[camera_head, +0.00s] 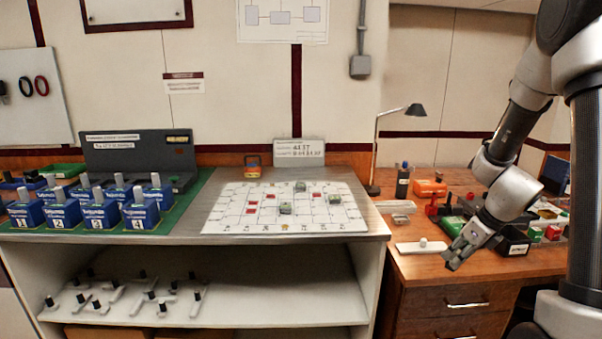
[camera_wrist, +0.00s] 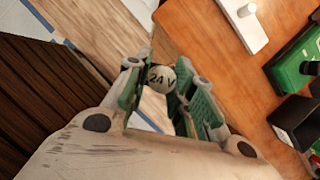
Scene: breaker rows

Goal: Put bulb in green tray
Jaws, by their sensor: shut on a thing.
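My gripper (camera_head: 459,259) is in front of the wooden desk's front edge in the head view. In the wrist view its green-padded fingers (camera_wrist: 158,80) are shut on a round, pale bulb (camera_wrist: 161,79) marked "24 V". The bulb is hard to make out in the head view. The green tray (camera_head: 453,224) lies on the desk behind my gripper, partly hidden by the arm. In the wrist view a green tray-like thing (camera_wrist: 293,65) shows at the right edge, apart from the gripper, with a small pale piece at it.
A white plate with a knob (camera_head: 421,247) lies near the desk's front edge. A black bin (camera_head: 514,243) stands right of my gripper. A lamp (camera_head: 388,140) and an orange box (camera_head: 430,188) stand farther back. Blue breakers (camera_head: 60,213) stand on the left counter.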

